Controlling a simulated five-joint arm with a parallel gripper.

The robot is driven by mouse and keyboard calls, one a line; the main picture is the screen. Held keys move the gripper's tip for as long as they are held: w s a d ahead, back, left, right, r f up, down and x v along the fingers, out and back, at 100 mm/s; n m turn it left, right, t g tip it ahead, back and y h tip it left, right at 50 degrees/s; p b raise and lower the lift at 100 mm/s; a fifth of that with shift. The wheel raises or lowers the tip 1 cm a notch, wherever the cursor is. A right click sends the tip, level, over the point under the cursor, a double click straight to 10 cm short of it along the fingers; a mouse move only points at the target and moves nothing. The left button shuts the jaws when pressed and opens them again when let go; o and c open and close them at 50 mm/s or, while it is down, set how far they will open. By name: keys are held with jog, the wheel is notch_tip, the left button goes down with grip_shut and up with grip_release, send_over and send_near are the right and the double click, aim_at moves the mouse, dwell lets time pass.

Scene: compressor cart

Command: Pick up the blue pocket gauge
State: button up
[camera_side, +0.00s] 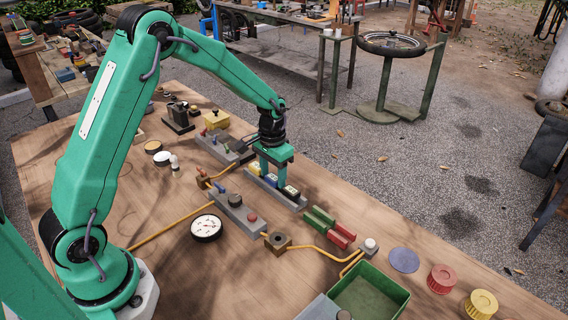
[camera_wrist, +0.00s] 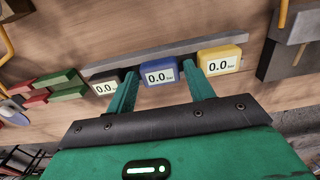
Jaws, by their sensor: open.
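The blue pocket gauge (camera_wrist: 159,73) shows a white display reading 0.0 bar. It sits in a grey rack (camera_wrist: 180,49) between a yellow gauge (camera_wrist: 220,61) and a black gauge (camera_wrist: 104,84). My gripper (camera_wrist: 162,88) is open, with one green finger on each side of the blue gauge. Whether the fingers touch it I cannot tell. In the side view my gripper (camera_side: 273,177) points down over the rack, and the blue gauge (camera_side: 270,181) shows between its fingers, partly hidden. The yellow gauge (camera_side: 254,168) and black gauge (camera_side: 291,192) stand close on either side.
A grey block with a red knob (camera_side: 240,211) and a round dial (camera_side: 206,228) lie nearer on the wooden table. Green and red bars (camera_side: 330,226) lie right of the rack. A green tray (camera_side: 395,287) and yellow hose (camera_side: 312,249) are at front right.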

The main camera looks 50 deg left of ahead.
aim_at(273, 176)
jog(key=shift+c, duration=0.4)
jog(key=c, duration=0.7)
jog(key=shift+r, duration=0.15)
jog(key=shift+r, duration=0.85)
notch_tip(273, 176, up, 2)
jog(key=shift+r, duration=0.25)
jog(key=s+d+r, duration=0.1)
jog(key=d+r, duration=0.1)
jog(key=d, duration=0.1)
jog(key=s+d+r, duration=0.2)
jog(key=d, duration=0.2)
jog(key=s+d+r, duration=0.2)
jog(key=d, duration=0.1)
jog(key=shift+s+d+r, duration=0.1)
jog(key=shift+d+r, duration=0.15)
jog(key=shift+r, duration=0.05)
